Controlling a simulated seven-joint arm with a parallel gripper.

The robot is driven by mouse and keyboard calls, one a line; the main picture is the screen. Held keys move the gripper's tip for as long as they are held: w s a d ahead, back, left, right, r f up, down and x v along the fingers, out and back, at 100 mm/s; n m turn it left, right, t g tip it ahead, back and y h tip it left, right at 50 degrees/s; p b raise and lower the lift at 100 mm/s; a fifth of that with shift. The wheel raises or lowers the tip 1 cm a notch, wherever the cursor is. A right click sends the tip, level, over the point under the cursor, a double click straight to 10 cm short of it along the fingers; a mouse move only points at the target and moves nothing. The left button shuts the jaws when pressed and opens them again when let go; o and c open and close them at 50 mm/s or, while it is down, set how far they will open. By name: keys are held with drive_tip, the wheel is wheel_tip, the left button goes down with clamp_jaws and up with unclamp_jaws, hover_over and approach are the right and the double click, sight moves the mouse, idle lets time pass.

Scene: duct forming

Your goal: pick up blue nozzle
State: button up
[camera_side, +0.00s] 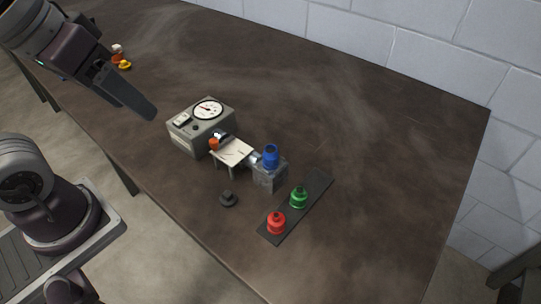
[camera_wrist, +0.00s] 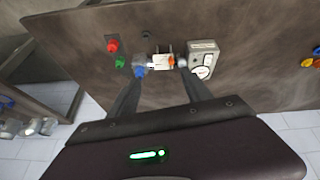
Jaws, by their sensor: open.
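The blue nozzle (camera_side: 271,155) sits upright on a small grey block (camera_side: 270,175) near the middle of the table. It also shows in the wrist view (camera_wrist: 139,71), close to the tip of one finger in the picture. My gripper (camera_side: 150,112) is high over the left part of the table in the side view, well apart from the nozzle. In the wrist view my gripper (camera_wrist: 160,75) has its two fingers spread wide, with nothing held between them.
A dark strip (camera_side: 318,190) holds a green nozzle (camera_side: 299,198) and a red nozzle (camera_side: 276,224). A grey gauge box (camera_side: 184,144) and a small white stand (camera_side: 233,152) are left of the block. A black knob (camera_side: 228,199) lies in front. The table's right side is clear.

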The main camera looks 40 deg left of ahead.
drive_tip(key=w+d+f+n+g, duration=0.1)
drive_tip(key=w+d+n+g, duration=0.15)
drive_tip(key=w+n, duration=0.5)
drive_tip(key=n+g, duration=0.3)
drive_tip(key=n, duration=0.6)
hover_over(271, 149)
drive_tip(key=shift+m, duration=0.25)
drive_tip(key=f, duration=1.4)
drive_tip(key=shift+s+d, duration=0.3)
drive_tip(key=shift+d, duration=0.05)
drive_tip(key=f, duration=0.7)
drive_tip(key=shift+w+a+f, duration=0.1)
drive_tip(key=shift+w+a, duration=0.2)
drive_tip(key=shift+a, duration=0.1)
clamp_jaws()
